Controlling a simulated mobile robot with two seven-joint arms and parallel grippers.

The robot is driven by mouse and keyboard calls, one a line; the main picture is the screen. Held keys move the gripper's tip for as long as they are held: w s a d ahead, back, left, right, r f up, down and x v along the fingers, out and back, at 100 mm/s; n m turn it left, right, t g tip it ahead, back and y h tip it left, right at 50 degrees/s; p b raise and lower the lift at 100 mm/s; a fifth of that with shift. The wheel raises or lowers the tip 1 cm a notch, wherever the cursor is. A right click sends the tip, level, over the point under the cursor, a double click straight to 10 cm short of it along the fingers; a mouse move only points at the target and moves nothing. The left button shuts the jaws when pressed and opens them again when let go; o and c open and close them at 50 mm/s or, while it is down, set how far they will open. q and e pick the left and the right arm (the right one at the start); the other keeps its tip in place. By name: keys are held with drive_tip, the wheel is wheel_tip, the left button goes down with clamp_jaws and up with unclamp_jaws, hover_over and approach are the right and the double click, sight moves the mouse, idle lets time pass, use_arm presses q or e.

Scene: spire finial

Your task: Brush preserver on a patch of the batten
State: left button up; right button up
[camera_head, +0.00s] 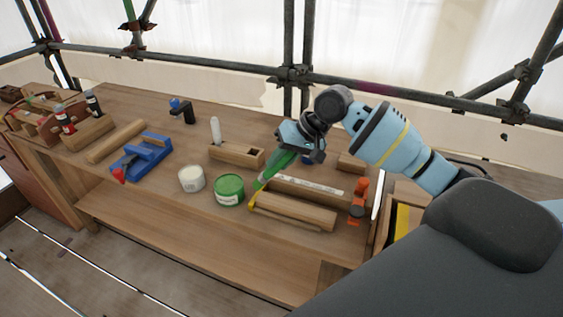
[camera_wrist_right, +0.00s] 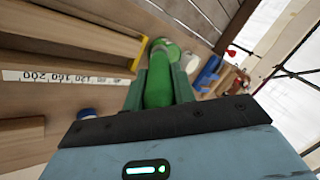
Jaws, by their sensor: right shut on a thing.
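My right gripper (camera_head: 289,153) is shut on a green-handled brush (camera_head: 277,168), which tilts down to the left. The handle also shows between the fingers in the right wrist view (camera_wrist_right: 158,88). The brush's lower end is between the green tin (camera_head: 229,191) and the batten (camera_head: 295,211); I cannot tell whether it touches either. The green tin, with a white label, stands upright; part of it shows beyond the brush in the wrist view (camera_wrist_right: 166,48). The batten is a long wooden piece with a yellow strip at its left end. The bristles are hardly visible. My left gripper is not in view.
A white tin (camera_head: 191,179) stands left of the green tin. A ruler strip (camera_head: 308,185) lies behind the batten. An orange clamp (camera_head: 359,196) is at the right. A wooden block holder (camera_head: 236,153) and a blue tool (camera_head: 148,155) stand further left. Scaffold poles run behind the bench.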

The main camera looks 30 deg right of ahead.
idle(0.4)
drive_tip(key=s+a+f+n+g+y, duration=0.1)
drive_tip(key=s+a+f+n, duration=0.2)
drive_tip(key=s+a, duration=0.6)
drive_tip(key=s, duration=0.3)
drive_tip(key=shift+s+a+g, duration=0.15)
drive_tip(key=shift+s+g, duration=0.15)
drive_tip(key=shift+s, duration=0.05)
